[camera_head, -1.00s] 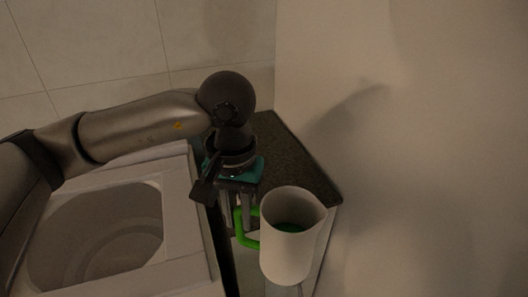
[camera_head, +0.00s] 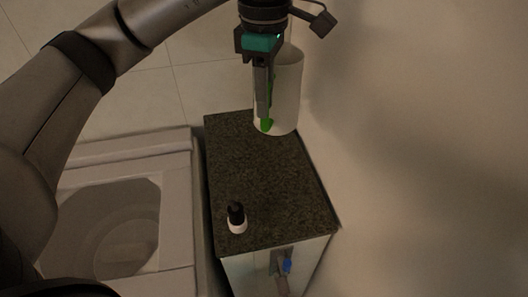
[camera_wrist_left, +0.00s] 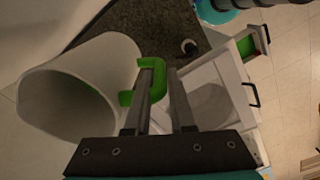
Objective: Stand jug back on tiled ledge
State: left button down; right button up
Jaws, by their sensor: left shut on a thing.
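The white jug (camera_head: 287,88) with a green handle (camera_head: 266,125) hangs over the far end of the dark speckled ledge (camera_head: 265,185) in the head view. It looks roughly upright; I cannot tell whether its base touches the ledge. My left gripper (camera_head: 264,112) points down in front of the jug and is shut on the handle. In the left wrist view the jug (camera_wrist_left: 110,62) is at the left, and the gripper (camera_wrist_left: 160,70) has its fingers at the green handle (camera_wrist_left: 128,78). My right gripper is not in view.
A small bottle (camera_head: 237,218) with a black top stands near the ledge's front edge. The middle of the ledge is clear. A grey-blue item (camera_head: 282,265) shows below the ledge.

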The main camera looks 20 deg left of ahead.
aim_at(282, 118)
pick_arm(q)
notch_tip(282, 118, down, 18)
jog(key=w+n, duration=0.1)
jog(key=shift+w+f, duration=0.15)
jog(key=shift+f, duration=0.1)
dwell(0.5)
jog(key=shift+f, duration=0.2)
jog(key=c, duration=0.8)
grip_release()
jog(key=shift+o, duration=0.2)
notch_tip(282, 118, up, 12)
jog(key=shift+r+b, duration=0.15)
jog(key=shift+b, duration=0.2)
